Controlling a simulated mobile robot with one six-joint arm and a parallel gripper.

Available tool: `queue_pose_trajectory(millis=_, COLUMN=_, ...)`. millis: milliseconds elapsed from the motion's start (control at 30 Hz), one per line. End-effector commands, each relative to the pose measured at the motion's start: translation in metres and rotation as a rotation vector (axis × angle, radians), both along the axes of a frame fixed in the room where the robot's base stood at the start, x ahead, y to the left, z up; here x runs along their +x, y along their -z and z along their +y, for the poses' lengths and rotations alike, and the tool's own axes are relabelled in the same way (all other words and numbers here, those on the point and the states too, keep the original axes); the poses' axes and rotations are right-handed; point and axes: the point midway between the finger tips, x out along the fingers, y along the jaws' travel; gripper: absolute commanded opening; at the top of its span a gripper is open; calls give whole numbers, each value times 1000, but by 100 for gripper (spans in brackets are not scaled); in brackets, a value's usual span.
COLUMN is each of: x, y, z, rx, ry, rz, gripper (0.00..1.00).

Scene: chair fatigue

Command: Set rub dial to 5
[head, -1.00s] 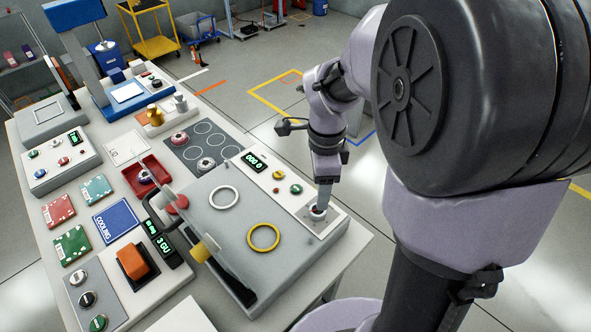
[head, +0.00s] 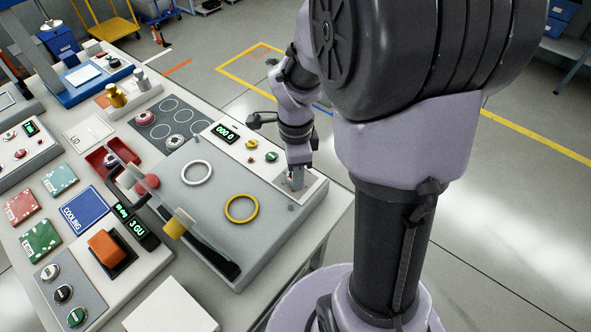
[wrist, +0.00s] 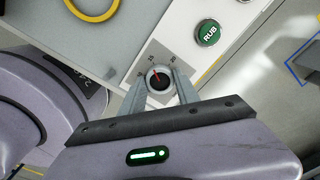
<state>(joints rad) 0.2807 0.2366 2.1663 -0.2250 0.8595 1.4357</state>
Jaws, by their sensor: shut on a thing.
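In the head view my gripper (head: 297,180) reaches down to the grey plate at the right end of the grey machine (head: 215,225) and hides the dial.
A green RUB button (wrist: 208,32) sits beside the dial. The machine has a display (head: 224,132) reading zeros, a white ring (head: 196,171) and a yellow ring (head: 241,209) on top. A hinged frame with a dark handle stands at its left.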

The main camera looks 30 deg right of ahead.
Motion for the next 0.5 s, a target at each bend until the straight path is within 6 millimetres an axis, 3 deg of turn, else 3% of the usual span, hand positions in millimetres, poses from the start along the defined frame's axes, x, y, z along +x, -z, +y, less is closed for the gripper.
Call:
queue_pose_trajectory(millis=267, x=0, y=0, z=0, rx=0, ry=-38, rz=0, gripper=0)
queue_pose_trajectory(millis=500, x=0, y=-1, z=0, rx=-1, ry=-185, rz=1, gripper=0)
